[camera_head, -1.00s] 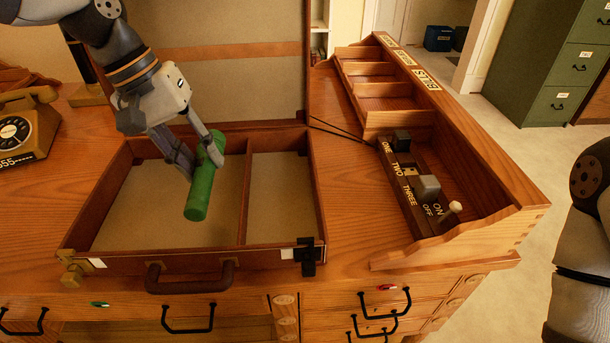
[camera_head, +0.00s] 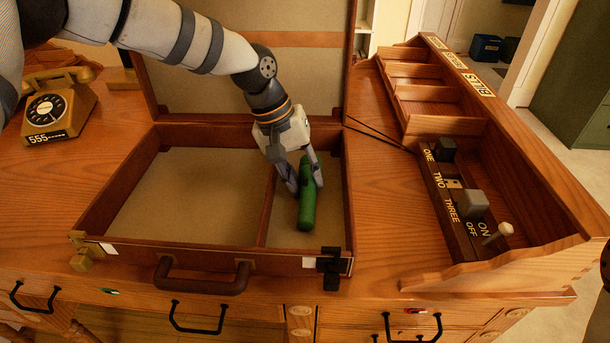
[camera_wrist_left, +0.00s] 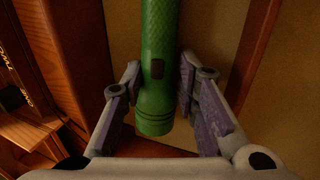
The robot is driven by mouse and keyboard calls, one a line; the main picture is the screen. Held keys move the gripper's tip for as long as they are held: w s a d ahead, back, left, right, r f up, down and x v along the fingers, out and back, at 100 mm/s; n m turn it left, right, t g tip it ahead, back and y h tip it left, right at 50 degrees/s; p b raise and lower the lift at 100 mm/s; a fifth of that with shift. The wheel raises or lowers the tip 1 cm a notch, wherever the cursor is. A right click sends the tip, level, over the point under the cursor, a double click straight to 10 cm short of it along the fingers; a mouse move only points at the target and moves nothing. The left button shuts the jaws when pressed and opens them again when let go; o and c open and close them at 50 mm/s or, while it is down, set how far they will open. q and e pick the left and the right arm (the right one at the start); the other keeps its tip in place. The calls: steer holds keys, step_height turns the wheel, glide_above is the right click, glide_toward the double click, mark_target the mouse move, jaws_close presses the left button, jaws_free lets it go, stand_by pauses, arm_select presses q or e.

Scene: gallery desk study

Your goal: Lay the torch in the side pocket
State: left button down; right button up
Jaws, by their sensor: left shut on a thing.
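The green torch (camera_head: 307,205) is held by my left gripper (camera_head: 307,180), which is shut on it near its far end. The torch is in or just above the narrow right-hand side pocket (camera_head: 286,238) of the open case (camera_head: 130,252); I cannot tell whether it touches the floor. It lies roughly along the pocket's length. In the left wrist view the torch (camera_wrist_left: 157,75) sits between the two fingers, with its dark switch facing the camera. A wooden divider (camera_head: 268,205) separates the pocket from the wide left compartment. My right gripper is not in view.
A wooden organiser (camera_head: 550,235) with switches stands right of the case. A yellow telephone (camera_head: 62,105) sits at the left. The case lid (camera_head: 205,80) stands open behind. The wide compartment (camera_head: 185,200) is empty.

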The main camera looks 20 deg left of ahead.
arm_select(q)
steer(key=shift+r, duration=0.15)
steer(key=c, duration=1.2)
jaws_free()
steer(key=shift+c, duration=0.2)
steer(key=p+v, duration=0.1)
steer(key=v, duration=1.1)
